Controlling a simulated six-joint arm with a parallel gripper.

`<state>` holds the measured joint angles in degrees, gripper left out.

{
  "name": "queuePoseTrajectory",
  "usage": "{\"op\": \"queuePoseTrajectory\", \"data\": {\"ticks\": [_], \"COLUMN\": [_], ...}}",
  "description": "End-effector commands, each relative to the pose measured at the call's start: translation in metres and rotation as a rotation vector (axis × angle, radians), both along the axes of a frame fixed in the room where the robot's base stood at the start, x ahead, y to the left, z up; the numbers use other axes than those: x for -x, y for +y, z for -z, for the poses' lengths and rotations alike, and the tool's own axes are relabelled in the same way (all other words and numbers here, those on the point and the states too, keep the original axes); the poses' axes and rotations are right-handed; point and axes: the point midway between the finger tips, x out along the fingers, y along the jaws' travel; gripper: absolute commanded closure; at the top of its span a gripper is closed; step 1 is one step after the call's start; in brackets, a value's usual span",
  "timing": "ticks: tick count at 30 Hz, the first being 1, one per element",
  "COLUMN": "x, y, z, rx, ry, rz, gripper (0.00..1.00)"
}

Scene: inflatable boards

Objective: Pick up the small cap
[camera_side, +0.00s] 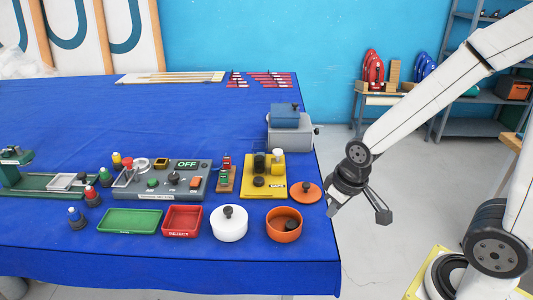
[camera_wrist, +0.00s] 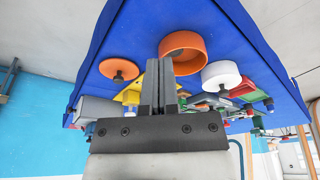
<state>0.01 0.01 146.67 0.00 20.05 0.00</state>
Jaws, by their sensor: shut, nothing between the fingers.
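I cannot tell for certain which thing is the small cap. An orange disc-shaped lid with a dark knob (camera_side: 306,192) lies flat near the table's right edge; it also shows in the wrist view (camera_wrist: 112,67). A small dark round piece (camera_side: 291,224) sits inside an orange bowl (camera_side: 283,233), whose wall also shows in the wrist view (camera_wrist: 183,42). My gripper (camera_side: 332,209) is beyond the table's right edge, to the right of the lid and bowl, touching neither. In the wrist view its fingers (camera_wrist: 166,64) are together and empty.
A white lidded pot (camera_side: 229,229), a red tray (camera_side: 182,222) and a green tray (camera_side: 129,222) line the front. Behind stand a yellow fixture (camera_side: 263,184), a grey control panel (camera_side: 160,181) and a grey box (camera_side: 290,125). The back of the blue table (camera_side: 130,115) is mostly clear.

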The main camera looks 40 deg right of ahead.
Motion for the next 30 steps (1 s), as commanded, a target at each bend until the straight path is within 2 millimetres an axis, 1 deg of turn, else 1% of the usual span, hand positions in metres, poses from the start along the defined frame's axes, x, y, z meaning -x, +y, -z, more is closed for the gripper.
{"op": "queuePoseTrajectory", "data": {"ticks": [6, 7, 8, 9, 11, 12, 14, 15, 16, 25, 30], "x": [0.000, 0.000, 0.000, 0.000, 0.000, 0.000, 0.000, 0.000, 0.000, -0.001, -0.011], "y": [0.000, 0.000, 0.000, 0.000, 0.000, 0.000, 0.000, 0.000, 0.000, 0.000, -0.001], "z": [0.000, 0.000, 0.000, 0.000, 0.000, 0.000, 0.000, 0.000, 0.000, 0.000, -0.002], "rx": [0.000, 0.000, 0.000, 0.000, 0.000, 0.000, 0.000, 0.000, 0.000, 0.001, 0.010], "ry": [0.000, 0.000, 0.000, 0.000, 0.000, 0.000, 0.000, 0.000, 0.000, 0.000, 0.005], "rz": [0.000, 0.000, 0.000, 0.000, 0.000, 0.000, 0.000, 0.000, 0.000, -0.003, -0.041], "gripper": [1.00, 0.97, 0.87, 0.75, 0.56, 0.43, 0.24, 0.11, 0.10, 0.10, 0.10]}}
